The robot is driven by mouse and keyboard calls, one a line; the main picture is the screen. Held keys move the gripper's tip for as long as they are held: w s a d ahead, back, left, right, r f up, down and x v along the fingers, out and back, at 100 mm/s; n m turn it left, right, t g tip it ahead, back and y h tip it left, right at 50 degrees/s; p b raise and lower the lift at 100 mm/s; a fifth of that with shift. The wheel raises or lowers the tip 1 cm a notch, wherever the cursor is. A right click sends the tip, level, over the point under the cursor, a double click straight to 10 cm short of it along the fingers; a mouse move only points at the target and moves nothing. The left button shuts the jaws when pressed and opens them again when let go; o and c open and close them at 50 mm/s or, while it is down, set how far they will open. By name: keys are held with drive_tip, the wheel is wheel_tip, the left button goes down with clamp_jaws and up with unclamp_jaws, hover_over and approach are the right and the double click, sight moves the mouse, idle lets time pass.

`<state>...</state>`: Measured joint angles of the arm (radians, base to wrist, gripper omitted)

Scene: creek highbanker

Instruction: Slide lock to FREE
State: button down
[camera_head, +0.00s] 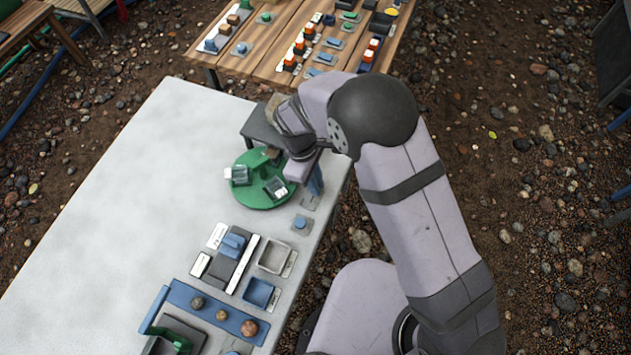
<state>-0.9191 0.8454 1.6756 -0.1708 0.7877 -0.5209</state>
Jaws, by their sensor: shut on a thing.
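My gripper (301,168) is at the right edge of the pale table, beside a green round turntable (254,198). My wrist hides most of the jaws. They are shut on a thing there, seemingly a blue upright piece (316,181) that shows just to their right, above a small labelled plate. This may be the lock, but the lettering is too small to read and I cannot tell its position. The turntable carries small grey and white blocks and stands next to a dark grey raised block (262,127).
Nearer on the pale table (110,215) are a blue button (300,222), a blue block on a dark plate (232,246), small trays (273,256) and a blue rack (206,308) with round stones. A wooden table (270,50) with coloured parts stands beyond. The table's left side is clear.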

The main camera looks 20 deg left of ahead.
idle(0.7)
drive_tip(key=shift+s+p, duration=0.5)
drive_tip(key=shift+s, duration=1.3)
drive_tip(key=c, duration=1.9)
unclamp_jaws()
drive_tip(key=shift+o, duration=0.2)
drive_tip(key=shift+r, duration=0.1)
wheel_tip(320, 180, up, 7)
drive_tip(key=p, duration=0.6)
